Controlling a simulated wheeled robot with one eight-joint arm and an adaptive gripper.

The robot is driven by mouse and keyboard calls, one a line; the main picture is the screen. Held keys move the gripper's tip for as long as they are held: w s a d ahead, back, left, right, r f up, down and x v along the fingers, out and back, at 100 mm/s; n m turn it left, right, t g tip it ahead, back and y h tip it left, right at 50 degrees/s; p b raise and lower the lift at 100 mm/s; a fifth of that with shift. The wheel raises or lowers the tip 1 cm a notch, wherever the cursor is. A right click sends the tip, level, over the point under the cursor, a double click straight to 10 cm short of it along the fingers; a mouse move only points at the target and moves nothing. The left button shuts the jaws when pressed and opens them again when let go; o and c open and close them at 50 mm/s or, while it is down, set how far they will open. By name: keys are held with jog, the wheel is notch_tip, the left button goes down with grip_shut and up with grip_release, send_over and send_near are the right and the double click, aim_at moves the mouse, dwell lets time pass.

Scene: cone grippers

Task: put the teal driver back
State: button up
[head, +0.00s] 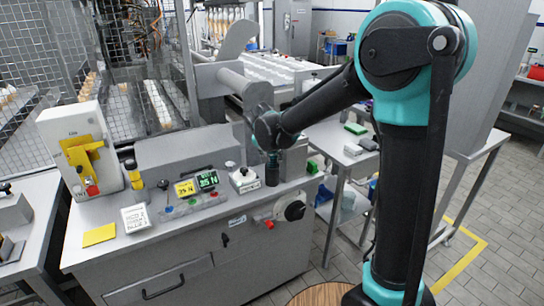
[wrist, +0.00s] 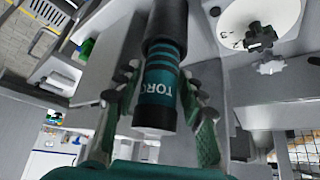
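The teal driver (wrist: 160,75) is a cylinder with teal bands, lettering and black ends. In the wrist view its near black end points toward my palm. My gripper (wrist: 162,80) has one finger on each side of it, with the fingertips close against its sides, so it looks shut on the driver. In the head view my gripper (head: 272,155) points down over the right part of the grey bench. The driver's dark body (head: 272,174) shows upright beneath it. Whether its lower end touches the bench or a holder I cannot tell.
A yellow card (head: 99,234) and a white sign (head: 135,218) are farther left. A black rotary switch (head: 295,210) is on the bench front. A side table (head: 345,140) stands right.

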jog(key=shift+r, duration=0.1)
jog(key=v, duration=1.2)
jog(key=s+d+f, duration=0.3)
jog(key=d+f, duration=0.2)
jog(key=d, duration=0.5)
jog(key=s+d+f+n+g+y, duration=0.1)
jog(key=s+d+f+n+g, duration=0.1)
jog(key=s+d+f, duration=1.3)
jog(key=s+d, duration=0.2)
jog(key=s, duration=0.1)
jog(key=shift+f, duration=0.2)
jog(key=shift+d, duration=0.1)
